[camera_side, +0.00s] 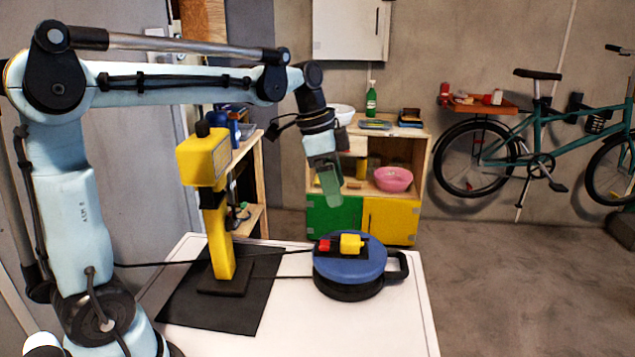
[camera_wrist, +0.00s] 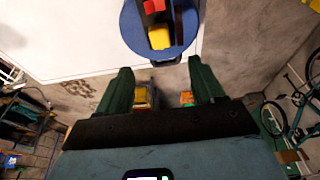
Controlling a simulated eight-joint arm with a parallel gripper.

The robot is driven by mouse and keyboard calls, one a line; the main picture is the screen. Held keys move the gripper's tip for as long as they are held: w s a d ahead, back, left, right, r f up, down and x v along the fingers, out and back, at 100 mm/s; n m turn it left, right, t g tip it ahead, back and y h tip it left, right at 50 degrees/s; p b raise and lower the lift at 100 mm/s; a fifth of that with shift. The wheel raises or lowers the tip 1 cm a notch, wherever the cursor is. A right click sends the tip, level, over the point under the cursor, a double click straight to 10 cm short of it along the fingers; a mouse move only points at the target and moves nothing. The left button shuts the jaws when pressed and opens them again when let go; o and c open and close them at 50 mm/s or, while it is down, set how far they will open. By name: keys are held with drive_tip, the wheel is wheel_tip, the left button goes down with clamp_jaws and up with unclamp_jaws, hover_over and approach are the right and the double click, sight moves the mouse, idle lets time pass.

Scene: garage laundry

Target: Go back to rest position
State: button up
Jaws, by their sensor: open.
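My gripper (camera_side: 329,180) hangs above the far part of the white table (camera_side: 390,325), over the blue cable reel (camera_side: 360,268). In the wrist view its two green fingers (camera_wrist: 160,88) are spread wide with nothing between them. The reel has a black base, a black handle at its right, and a red plug and a yellow plug (camera_side: 351,244) on top. The reel also shows in the wrist view (camera_wrist: 135,35), beyond the fingers and apart from them.
A yellow work lamp (camera_side: 217,230) stands on a black mat (camera_side: 180,305) left of the reel, with a dark cable running past it. Behind the table are a wooden cabinet (camera_side: 424,165) with a pink bowl (camera_side: 393,179) and a teal bicycle (camera_side: 560,140). The table's front right is clear.

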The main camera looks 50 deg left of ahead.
drive_tip(key=s+d+f+n+t+y, duration=0.1)
drive_tip(key=s+d+f+n+t, duration=0.1)
drive_tip(key=s, duration=0.4)
drive_tip(key=s+d+f+n+t+y, duration=0.1)
drive_tip(key=s+d+f+n+t, duration=0.1)
drive_tip(key=s+f+n, duration=0.2)
drive_tip(key=s+n, duration=0.2)
drive_tip(key=shift+n+t, duration=0.3)
drive_tip(key=shift+t, duration=0.1)
